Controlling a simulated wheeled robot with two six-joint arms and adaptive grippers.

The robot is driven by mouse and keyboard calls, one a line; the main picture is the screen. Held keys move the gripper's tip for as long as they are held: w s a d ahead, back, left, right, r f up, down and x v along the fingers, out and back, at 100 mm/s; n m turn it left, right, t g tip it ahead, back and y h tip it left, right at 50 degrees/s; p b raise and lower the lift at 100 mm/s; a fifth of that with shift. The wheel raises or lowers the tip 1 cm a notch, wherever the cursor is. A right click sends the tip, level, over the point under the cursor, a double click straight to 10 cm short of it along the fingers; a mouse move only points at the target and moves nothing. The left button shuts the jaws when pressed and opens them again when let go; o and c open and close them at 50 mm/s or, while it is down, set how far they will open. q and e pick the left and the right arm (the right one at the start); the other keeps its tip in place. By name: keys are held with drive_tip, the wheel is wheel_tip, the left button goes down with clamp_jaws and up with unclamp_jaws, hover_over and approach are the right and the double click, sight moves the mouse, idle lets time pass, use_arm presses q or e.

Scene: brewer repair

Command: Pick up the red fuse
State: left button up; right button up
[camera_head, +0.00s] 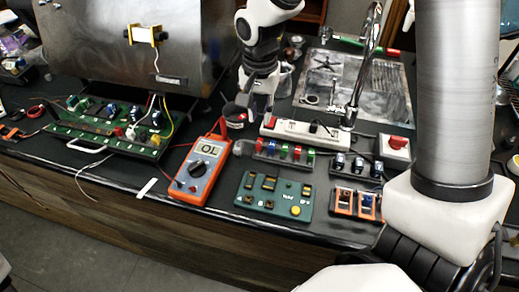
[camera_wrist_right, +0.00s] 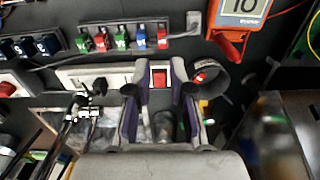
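A black rack (camera_head: 283,161) holds a row of upright coloured fuses on the dark bench. A red fuse (camera_head: 259,145) stands at its left end, with blue, green and more red to its right. The right wrist view shows the rack along the top, with a red fuse (camera_wrist_right: 162,37) at its right end. My right gripper (camera_head: 240,112) is above the bench, behind and left of the rack. In its wrist view the two fingers (camera_wrist_right: 158,100) are apart with nothing held, over the power strip's red switch (camera_wrist_right: 159,77). My left gripper is not seen.
A white power strip (camera_head: 300,131) lies behind the rack. An orange multimeter (camera_head: 199,172) stands left, a green panel (camera_head: 276,196) in front. A rack of dark fuses (camera_head: 357,167) is to the right. A green fuse board (camera_head: 110,132) lies at the far left.

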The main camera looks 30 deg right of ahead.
sight(259, 141)
drive_tip(key=f, duration=0.2)
drive_tip(key=w+f+b, duration=0.1)
drive_tip(key=shift+d+f, duration=0.25)
wheel_tip(259, 141, down, 7)
drive_tip(key=shift+r+p, duration=0.15)
drive_tip(key=shift+p, duration=0.6)
drive_tip(key=shift+s, duration=0.1)
clamp_jaws()
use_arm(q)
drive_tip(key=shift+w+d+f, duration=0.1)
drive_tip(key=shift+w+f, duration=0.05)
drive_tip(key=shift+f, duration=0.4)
